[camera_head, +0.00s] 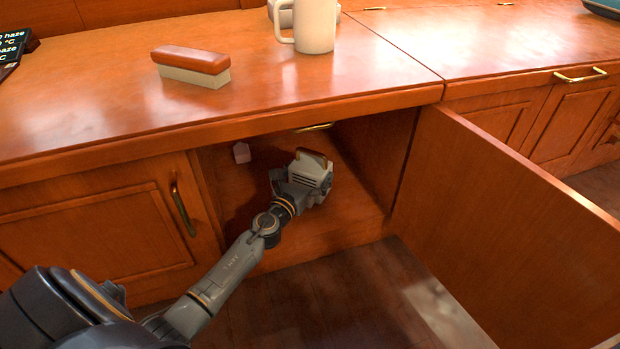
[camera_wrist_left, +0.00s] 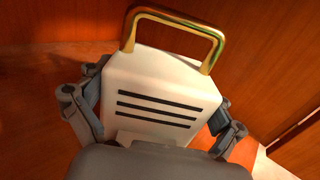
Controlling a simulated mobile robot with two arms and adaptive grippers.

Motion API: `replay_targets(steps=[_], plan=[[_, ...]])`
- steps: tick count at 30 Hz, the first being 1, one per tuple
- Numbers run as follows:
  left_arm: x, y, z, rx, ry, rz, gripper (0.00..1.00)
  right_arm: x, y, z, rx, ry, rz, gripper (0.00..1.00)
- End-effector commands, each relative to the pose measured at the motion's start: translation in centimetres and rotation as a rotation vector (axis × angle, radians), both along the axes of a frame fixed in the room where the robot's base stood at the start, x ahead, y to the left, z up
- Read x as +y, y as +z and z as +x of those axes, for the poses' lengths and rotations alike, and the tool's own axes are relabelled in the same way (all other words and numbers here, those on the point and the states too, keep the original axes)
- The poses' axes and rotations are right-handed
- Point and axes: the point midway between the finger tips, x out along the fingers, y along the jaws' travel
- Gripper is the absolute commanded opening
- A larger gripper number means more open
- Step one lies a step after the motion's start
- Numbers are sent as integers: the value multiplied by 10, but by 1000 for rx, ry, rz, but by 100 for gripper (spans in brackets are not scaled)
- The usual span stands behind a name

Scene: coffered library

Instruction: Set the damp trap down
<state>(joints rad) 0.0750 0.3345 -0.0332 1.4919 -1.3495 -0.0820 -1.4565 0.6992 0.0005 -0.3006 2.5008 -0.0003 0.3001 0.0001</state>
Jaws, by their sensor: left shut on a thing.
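The damp trap (camera_head: 318,172) is a small white box with dark slots and a brass loop handle. In the head view it is inside the open cupboard under the counter, just above or on the cupboard floor; I cannot tell which. My left gripper (camera_head: 300,180) reaches into the cupboard and is shut on it. In the left wrist view the damp trap (camera_wrist_left: 165,95) sits between the two fingers of my left gripper (camera_wrist_left: 155,120), its handle pointing away from the wrist. My right gripper is not in view.
The cupboard door (camera_head: 500,220) stands wide open on the right. A small pinkish object (camera_head: 241,152) is at the cupboard's back left. On the counter (camera_head: 90,95) are a brush-like block (camera_head: 190,66) and a white mug (camera_head: 315,25). The cupboard floor's left part looks clear.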

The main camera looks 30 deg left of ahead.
Motion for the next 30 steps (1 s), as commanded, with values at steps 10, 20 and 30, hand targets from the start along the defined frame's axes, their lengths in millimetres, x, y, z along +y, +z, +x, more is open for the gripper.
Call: replay_targets(steps=[10, 20, 30], plan=[[0, -3, 0, -1, 0, 0, 59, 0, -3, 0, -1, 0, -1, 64], [0, -2, 0, 0, 0, 0, 100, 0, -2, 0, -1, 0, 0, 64], [-2, 0, -22, 3, 0, 1, 100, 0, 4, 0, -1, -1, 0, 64]])
